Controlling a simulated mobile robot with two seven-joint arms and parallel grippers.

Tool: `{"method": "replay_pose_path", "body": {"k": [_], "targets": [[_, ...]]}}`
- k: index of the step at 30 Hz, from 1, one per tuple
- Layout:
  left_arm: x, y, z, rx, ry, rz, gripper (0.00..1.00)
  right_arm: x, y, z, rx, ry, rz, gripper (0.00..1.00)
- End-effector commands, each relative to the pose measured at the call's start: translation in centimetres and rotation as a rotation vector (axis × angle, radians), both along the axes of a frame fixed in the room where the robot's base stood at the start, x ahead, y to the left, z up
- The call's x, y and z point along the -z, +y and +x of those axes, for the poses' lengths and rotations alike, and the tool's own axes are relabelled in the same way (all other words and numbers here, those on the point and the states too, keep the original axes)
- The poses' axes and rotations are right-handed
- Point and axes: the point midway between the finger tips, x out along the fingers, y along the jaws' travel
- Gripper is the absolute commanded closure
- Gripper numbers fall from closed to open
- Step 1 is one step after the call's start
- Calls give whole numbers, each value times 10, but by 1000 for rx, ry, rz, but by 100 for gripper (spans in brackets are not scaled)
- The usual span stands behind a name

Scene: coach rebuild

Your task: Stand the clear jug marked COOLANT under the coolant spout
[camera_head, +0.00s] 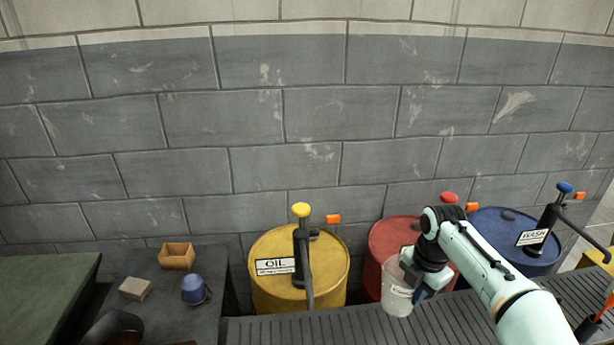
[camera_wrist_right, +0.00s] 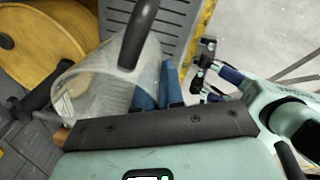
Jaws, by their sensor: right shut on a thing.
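My right gripper (camera_head: 420,290) is shut on a clear jug (camera_head: 396,299) in front of the red drum (camera_head: 392,238). The jug looks roughly upright; I cannot tell whether its base touches the grating. In the right wrist view the jug (camera_wrist_right: 100,88) with its dark handle (camera_wrist_right: 138,32) is beside my blue fingers. I cannot read a COOLANT mark on it. The red drum has a red pump knob (camera_head: 449,198); its spout and most of its label are hidden behind my right arm. My left gripper is not in the head view.
A dark slatted grating (camera_head: 350,328) runs along the drums' front. A yellow OIL drum (camera_head: 265,290) stands left, a blue WASH drum (camera_head: 500,225) right. A dark bench (camera_head: 150,312) at left carries a wooden box (camera_head: 177,256), a block (camera_head: 135,288) and a blue cup (camera_head: 194,290).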

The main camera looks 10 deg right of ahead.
Motion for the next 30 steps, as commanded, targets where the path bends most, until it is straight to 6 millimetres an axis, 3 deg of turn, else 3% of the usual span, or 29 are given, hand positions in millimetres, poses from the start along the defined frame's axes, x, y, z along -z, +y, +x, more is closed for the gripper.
{"method": "replay_pose_path", "body": {"k": [8, 30], "targets": [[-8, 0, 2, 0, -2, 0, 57, 10, 16, 11, 184, 12, 8, 100], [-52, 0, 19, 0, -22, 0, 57, 81, 132, 51, 1436, 27, 0, 100]]}}
